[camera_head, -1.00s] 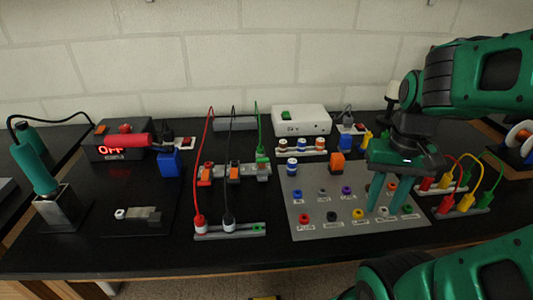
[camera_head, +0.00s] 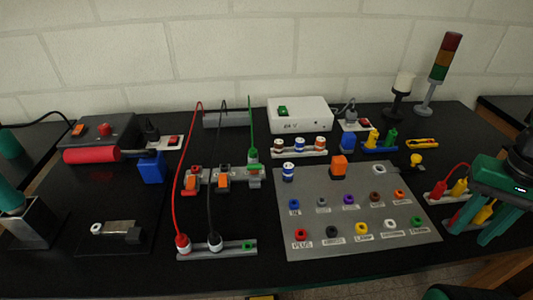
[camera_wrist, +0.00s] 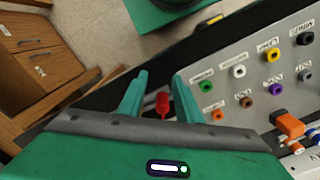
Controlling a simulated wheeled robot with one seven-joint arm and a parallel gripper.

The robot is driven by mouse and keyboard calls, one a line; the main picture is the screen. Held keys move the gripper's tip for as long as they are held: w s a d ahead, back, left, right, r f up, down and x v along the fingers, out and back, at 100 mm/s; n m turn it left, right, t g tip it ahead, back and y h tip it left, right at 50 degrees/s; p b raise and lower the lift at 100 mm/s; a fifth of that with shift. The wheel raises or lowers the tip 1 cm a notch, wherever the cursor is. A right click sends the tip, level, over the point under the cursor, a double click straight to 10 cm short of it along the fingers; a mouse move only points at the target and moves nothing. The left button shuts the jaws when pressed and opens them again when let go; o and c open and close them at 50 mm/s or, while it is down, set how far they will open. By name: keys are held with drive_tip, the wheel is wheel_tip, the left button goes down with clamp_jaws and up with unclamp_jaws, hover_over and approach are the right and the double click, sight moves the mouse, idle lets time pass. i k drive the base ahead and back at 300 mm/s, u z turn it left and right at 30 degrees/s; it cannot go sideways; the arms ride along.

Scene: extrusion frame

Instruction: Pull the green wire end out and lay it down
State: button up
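A green wire (camera_head: 250,125) rises from a green plug end (camera_head: 253,154) seated in the right-hand block of the terminal rail (camera_head: 238,179). Its upper part runs up beside the grey bar at the back. My gripper (camera_head: 483,224) is at the far right, over the short-wire racks and well away from that plug. Its two green fingers are apart in the wrist view (camera_wrist: 158,98). A red plug (camera_wrist: 162,104) shows in the gap between them, but I cannot tell how near it is. Nothing is held.
Red (camera_head: 179,180) and black wires (camera_head: 211,190) stand left of the green wire, plugged into a front strip (camera_head: 216,250). A grey socket panel (camera_head: 362,250) lies between them and my gripper. An orange block (camera_head: 338,166) stands on its back part. A white box (camera_head: 300,114) stands behind.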

sight(253, 158)
drive_tip(key=u, duration=0.05)
drive_tip(key=k, duration=0.85)
drive_tip(key=u, duration=0.55)
drive_tip(key=i, duration=1)
drive_tip(key=z, duration=0.05)
